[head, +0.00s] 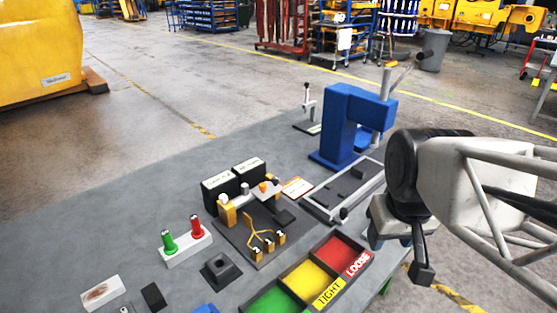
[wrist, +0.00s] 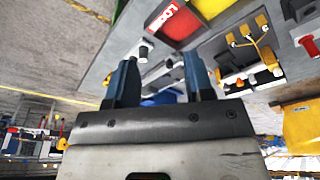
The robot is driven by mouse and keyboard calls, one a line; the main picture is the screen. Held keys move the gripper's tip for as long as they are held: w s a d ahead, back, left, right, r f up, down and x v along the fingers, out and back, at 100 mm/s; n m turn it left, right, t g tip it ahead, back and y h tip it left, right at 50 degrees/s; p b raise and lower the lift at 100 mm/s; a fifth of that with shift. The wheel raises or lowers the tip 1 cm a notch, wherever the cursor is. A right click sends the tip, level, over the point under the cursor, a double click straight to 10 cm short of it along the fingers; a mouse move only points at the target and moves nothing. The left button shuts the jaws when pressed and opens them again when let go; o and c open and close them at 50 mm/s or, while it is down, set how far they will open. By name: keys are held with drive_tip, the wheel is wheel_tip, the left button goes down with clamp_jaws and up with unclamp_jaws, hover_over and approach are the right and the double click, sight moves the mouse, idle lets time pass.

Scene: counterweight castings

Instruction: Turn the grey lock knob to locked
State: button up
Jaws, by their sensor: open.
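My gripper (wrist: 160,78) is open and empty in the wrist view, its two dark blue fingers apart. In the head view my gripper (head: 390,218) is at the right, beside the table edge, its fingertips mostly hidden. A small grey knob (head: 245,188) stands in front of the black boxes, between a white and an orange one. Another small knob (head: 344,212) sits at the near end of a grey slide fixture (head: 318,208); it seems to show in the wrist view (wrist: 143,52), apart from the fingers. I cannot tell which is the lock knob, or its setting.
A tray (head: 276,285) with green, yellow and red compartments is at the table's front. A blue press-like frame (head: 333,125) stands behind the slide. A dark plate with yellow parts (head: 262,238), green and red handles (head: 182,236) and small blocks are left. The table's left back is clear.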

drive_tip(key=w+a+r+n, duration=0.2)
drive_tip(key=w+a+n, duration=0.15)
drive_tip(key=w, duration=0.55)
drive_tip(key=n+g, duration=0.2)
drive_tip(key=n, duration=1.1)
hover_over(275, 177)
drive_tip(key=f, duration=0.5)
drive_tip(key=shift+s+d+f, duration=0.25)
drive_tip(key=shift+s+f, duration=0.05)
drive_tip(key=shift+w+a+f, duration=0.15)
drive_tip(key=shift+w+a, duration=0.05)
drive_tip(key=shift+a, duration=0.05)
drive_tip(key=shift+f, duration=0.1)
drive_tip(key=shift+f, duration=3.8)
clamp_jaws()
